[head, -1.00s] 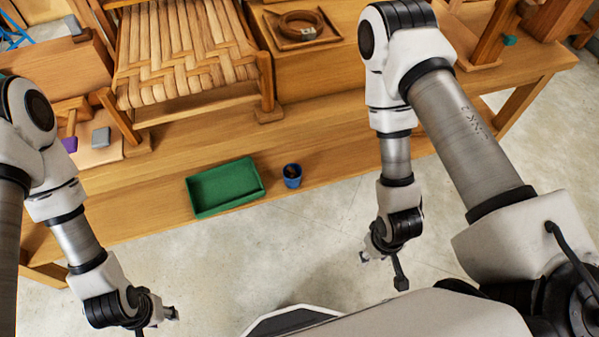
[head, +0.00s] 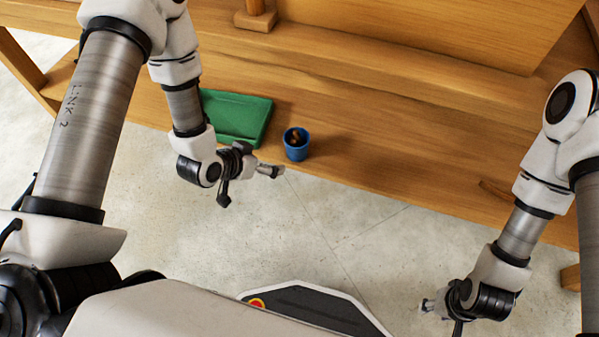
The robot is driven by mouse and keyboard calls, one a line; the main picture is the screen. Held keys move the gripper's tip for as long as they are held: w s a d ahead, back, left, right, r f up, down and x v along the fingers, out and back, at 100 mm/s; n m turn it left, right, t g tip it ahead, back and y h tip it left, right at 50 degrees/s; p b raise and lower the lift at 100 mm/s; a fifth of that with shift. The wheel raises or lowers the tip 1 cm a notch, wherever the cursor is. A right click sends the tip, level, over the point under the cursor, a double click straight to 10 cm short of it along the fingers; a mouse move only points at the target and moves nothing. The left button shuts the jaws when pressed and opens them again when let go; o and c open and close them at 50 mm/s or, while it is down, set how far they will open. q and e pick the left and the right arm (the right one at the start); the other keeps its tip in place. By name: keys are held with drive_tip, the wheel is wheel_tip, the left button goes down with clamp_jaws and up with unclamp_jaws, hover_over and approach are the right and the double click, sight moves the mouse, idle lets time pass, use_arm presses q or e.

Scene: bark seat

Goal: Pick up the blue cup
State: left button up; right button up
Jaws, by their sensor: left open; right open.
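The blue cup (head: 296,150) stands upright near the front edge of the wooden bench, with something dark and brown inside it. My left gripper (head: 252,186) is open and empty, in front of the bench edge, just to the left of and nearer than the cup. It does not touch the cup. My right gripper (head: 438,311) is open and empty, low at the right over the floor, well away from the cup.
A green tray (head: 243,117) lies just left of the cup, partly hidden by my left arm. The wooden bench (head: 400,160) is mostly clear right of the cup. A small curved brown item (head: 497,192) lies near its front edge at the right.

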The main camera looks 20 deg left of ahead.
sight(290, 144)
use_arm(q)
drive_tip(key=w+f+t+b, duration=0.1)
drive_tip(key=w+f+b, duration=0.1)
drive_tip(key=b, duration=0.1)
drive_tip(key=w+f+m+t+h+b, duration=0.1)
drive_tip(key=w+f+b, duration=0.1)
drive_tip(key=b, duration=0.1)
drive_tip(key=w+f+m+t+h+b, duration=0.1)
drive_tip(key=w+f+b, duration=0.1)
drive_tip(key=b, duration=0.2)
drive_tip(key=shift+w+d+f, duration=0.25)
drive_tip(key=shift+d+f, duration=0.1)
drive_tip(key=shift+d, duration=0.05)
drive_tip(key=shift+w+r+t+b, duration=0.2)
drive_tip(key=shift+w+t+b, duration=0.15)
drive_tip(key=shift+t, duration=0.05)
drive_tip(key=shift+w+d+h, duration=0.15)
drive_tip(key=shift+w+h, duration=0.15)
drive_tip(key=b+x, duration=0.4)
drive_tip(key=x, duration=0.2)
drive_tip(key=shift+w+d+f+b, duration=0.1)
drive_tip(key=shift+w+d+b, duration=0.1)
drive_tip(key=shift+b, duration=0.2)
drive_tip(key=shift+w+d, duration=0.15)
drive_tip(key=shift+w, duration=0.1)
use_arm(e)
wheel_tip(290, 144, down, 20)
drive_tip(key=shift+w, duration=0.15)
